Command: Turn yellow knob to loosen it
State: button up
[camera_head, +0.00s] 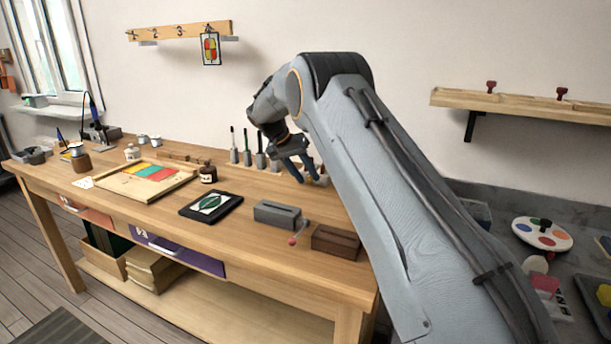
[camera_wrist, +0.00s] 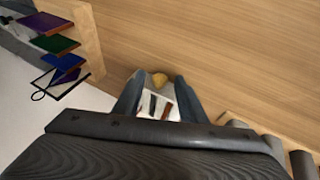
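A white piece with dark and red stripes (camera_wrist: 158,106) shows just below the knob, also between the fingers. In the head view my gripper (camera_head: 309,178) points down at the back of the workbench. I cannot make out the knob there.
The wooden workbench (camera_head: 300,258) has several upright handled tools (camera_head: 247,150) beside my gripper. A grey slotted block (camera_head: 277,214) and a brown block (camera_head: 336,241) stand at its front right. Coloured panels (camera_wrist: 62,45) hang at the upper left of the wrist view.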

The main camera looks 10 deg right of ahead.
jog(key=b+v, duration=0.1)
jog(key=v, duration=0.6)
jog(key=shift+a+r, duration=0.2)
jog(key=shift+r, duration=0.15)
